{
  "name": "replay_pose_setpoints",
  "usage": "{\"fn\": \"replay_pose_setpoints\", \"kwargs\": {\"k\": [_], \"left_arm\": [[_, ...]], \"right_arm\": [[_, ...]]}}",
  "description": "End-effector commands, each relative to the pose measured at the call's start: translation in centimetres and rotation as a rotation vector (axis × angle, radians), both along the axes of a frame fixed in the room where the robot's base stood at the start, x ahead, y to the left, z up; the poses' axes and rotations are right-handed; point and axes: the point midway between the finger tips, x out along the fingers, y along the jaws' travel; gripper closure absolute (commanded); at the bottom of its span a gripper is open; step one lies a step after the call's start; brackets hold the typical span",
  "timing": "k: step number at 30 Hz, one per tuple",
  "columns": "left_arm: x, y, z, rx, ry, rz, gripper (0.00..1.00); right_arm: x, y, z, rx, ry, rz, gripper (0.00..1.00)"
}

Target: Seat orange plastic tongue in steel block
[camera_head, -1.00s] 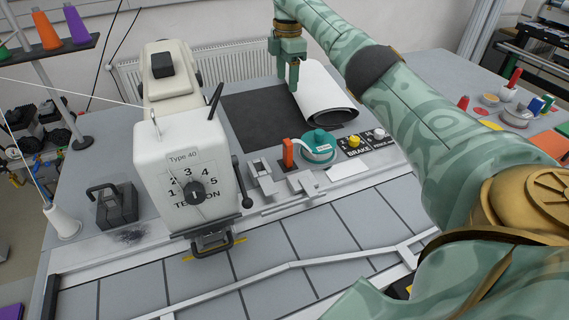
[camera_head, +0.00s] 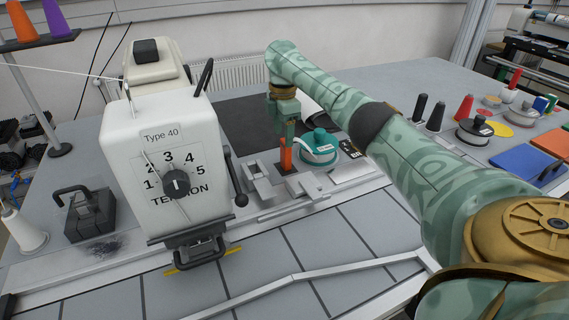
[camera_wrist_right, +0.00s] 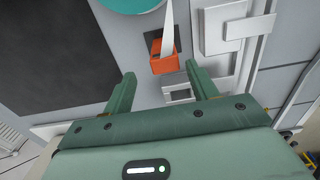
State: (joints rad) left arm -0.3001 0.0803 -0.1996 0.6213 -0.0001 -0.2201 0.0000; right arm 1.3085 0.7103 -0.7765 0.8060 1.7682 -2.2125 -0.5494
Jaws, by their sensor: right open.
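The orange plastic tongue (camera_head: 286,158) stands upright on the table beside the teal round case (camera_head: 319,146). A white strip runs from the case to it. In the right wrist view the tongue (camera_wrist_right: 164,61) lies just beyond and between my right gripper's fingertips (camera_wrist_right: 161,72). My right gripper (camera_head: 284,130) is open, pointing down at the tongue's top, with no clear grip on it. Pale metal blocks (camera_head: 262,192) stand just in front of the tongue; they also show in the wrist view (camera_wrist_right: 180,94). I cannot tell which one is the steel block. My left gripper is not in view.
The white Type 40 machine head (camera_head: 165,165) stands close on the left. A dark mat (camera_head: 245,122) lies behind the tongue. A black weight with a handle (camera_head: 90,214) sits at the left. Spools and coloured trays (camera_head: 520,158) are at the right.

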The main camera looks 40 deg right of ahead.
Motion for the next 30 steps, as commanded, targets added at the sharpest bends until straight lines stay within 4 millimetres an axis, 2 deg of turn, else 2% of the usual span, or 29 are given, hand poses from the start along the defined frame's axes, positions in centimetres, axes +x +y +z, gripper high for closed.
{"fn": "replay_pose_setpoints", "kwargs": {"k": [6,9,18,23,24,26,30], "left_arm": [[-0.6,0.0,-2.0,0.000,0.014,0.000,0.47],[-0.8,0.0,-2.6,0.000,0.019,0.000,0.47],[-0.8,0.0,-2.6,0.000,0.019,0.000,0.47],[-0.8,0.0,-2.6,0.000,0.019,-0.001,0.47],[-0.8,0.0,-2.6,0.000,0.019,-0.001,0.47],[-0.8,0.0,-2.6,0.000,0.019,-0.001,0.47],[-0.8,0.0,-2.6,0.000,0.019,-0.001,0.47]], "right_arm": [[-0.9,-0.4,-3.7,-0.002,0.004,-0.002,0.42],[-0.8,-0.3,-5.0,-0.001,0.003,0.000,0.42],[-0.8,-0.3,-5.1,-0.001,-0.001,0.000,0.42],[-0.8,-0.3,-5.1,-0.001,0.000,0.000,0.86],[-0.8,-0.3,-5.1,-0.001,0.000,0.000,0.91],[-0.8,-0.2,-5.1,-0.001,-0.001,0.000,0.95],[-0.8,-0.2,-5.1,-0.001,0.000,0.000,0.95]]}}
